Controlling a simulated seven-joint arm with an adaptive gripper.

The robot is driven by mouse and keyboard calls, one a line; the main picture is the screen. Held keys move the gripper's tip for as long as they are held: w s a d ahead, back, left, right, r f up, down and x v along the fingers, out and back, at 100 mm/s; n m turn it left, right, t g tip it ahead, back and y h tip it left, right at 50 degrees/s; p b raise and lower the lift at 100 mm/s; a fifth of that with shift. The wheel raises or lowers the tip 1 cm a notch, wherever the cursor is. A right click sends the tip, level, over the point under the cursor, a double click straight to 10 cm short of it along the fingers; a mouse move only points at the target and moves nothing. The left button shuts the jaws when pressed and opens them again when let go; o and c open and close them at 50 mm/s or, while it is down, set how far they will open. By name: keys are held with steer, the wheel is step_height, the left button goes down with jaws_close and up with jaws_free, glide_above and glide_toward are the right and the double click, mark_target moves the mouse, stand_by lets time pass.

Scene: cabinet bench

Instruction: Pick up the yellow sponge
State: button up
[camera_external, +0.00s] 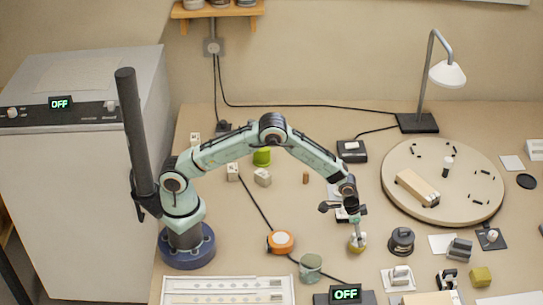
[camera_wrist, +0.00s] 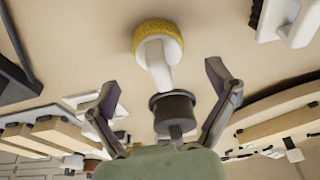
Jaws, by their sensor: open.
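A round yellow sponge-like pad (camera_wrist: 160,36) with a white stem (camera_wrist: 155,65) shows in the wrist view, just beyond and between my fingertips. In the external view a small yellow piece (camera_external: 357,246) sits on the bench right under my gripper (camera_external: 357,226). My gripper also shows in the wrist view (camera_wrist: 163,85), its two fingers spread apart with a gap around the stem. I cannot tell whether either finger touches it. A separate yellow block (camera_external: 480,277) lies at the bench's front right.
A round board (camera_external: 470,206) with a wooden block (camera_external: 417,188) stands to the right. A black round item (camera_external: 401,241) is close to the right of my gripper. An orange disc (camera_external: 281,242) and a greenish cup (camera_external: 311,267) are to the left. A lamp (camera_external: 447,74) stands behind.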

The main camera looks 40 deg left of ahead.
steer(key=shift+x, duration=1.8)
steer(key=c, duration=1.1)
